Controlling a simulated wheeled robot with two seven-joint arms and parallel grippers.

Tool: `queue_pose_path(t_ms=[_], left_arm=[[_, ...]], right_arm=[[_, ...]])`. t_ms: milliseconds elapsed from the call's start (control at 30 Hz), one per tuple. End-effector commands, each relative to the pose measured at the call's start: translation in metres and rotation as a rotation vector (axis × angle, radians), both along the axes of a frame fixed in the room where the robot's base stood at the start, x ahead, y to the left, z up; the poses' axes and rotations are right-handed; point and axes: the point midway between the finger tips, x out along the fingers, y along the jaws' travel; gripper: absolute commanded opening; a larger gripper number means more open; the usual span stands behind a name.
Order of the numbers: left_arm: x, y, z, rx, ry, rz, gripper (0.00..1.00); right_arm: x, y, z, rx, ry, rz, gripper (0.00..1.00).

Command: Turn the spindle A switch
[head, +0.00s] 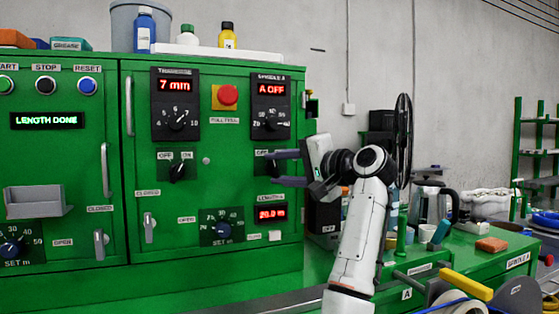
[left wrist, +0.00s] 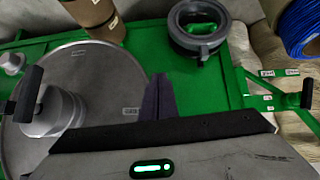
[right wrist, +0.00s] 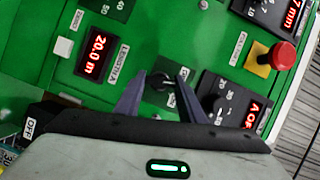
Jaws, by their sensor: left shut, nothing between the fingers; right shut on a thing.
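The spindle A switch is a small black knob (right wrist: 160,82) on the green cabinet front, below the spindle A panel (head: 270,104) with its red "A OFF" display. In the head view its OFF label (head: 261,153) shows, but my fingers hide most of the knob. My right gripper (head: 274,167) reaches it from the right. In the right wrist view my right fingers (right wrist: 164,80) stand on both sides of the knob, shut on it. My left gripper (left wrist: 160,78) is away from the cabinet, shut and empty over green machinery.
A red stop button (head: 228,95) and a thickness panel (head: 175,104) reading "7 mm" are left of the spindle panel. Another OFF/ON switch (head: 178,170) sits left of my gripper. A length display (head: 271,213) is just below. A grey disc (left wrist: 95,85) lies under the left gripper.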

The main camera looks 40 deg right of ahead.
Motion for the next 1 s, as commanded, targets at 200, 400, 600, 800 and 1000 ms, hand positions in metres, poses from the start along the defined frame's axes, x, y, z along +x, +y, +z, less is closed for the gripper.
queue_pose_path(t_ms=[200,400,600,800,1000], left_arm=[[-0.001,0.0,0.011,-0.006,0.004,0.007,0.0],[-0.002,0.002,0.016,-0.008,0.003,0.014,0.0],[-0.006,0.004,0.014,-0.006,0.014,0.016,0.0],[-0.009,0.007,0.01,0.001,0.022,0.014,0.0],[-0.009,0.007,0.011,0.002,0.021,0.014,0.0]], right_arm=[[0.0,0.0,0.003,-0.145,0.039,-0.001,0.14],[0.0,0.0,0.002,-0.228,0.057,-0.001,0.14],[0.0,0.001,0.001,-0.267,0.067,0.0,0.14],[0.0,0.001,0.001,-0.276,0.068,0.0,0.14],[0.0,0.001,0.001,-0.276,0.068,0.0,0.14]])
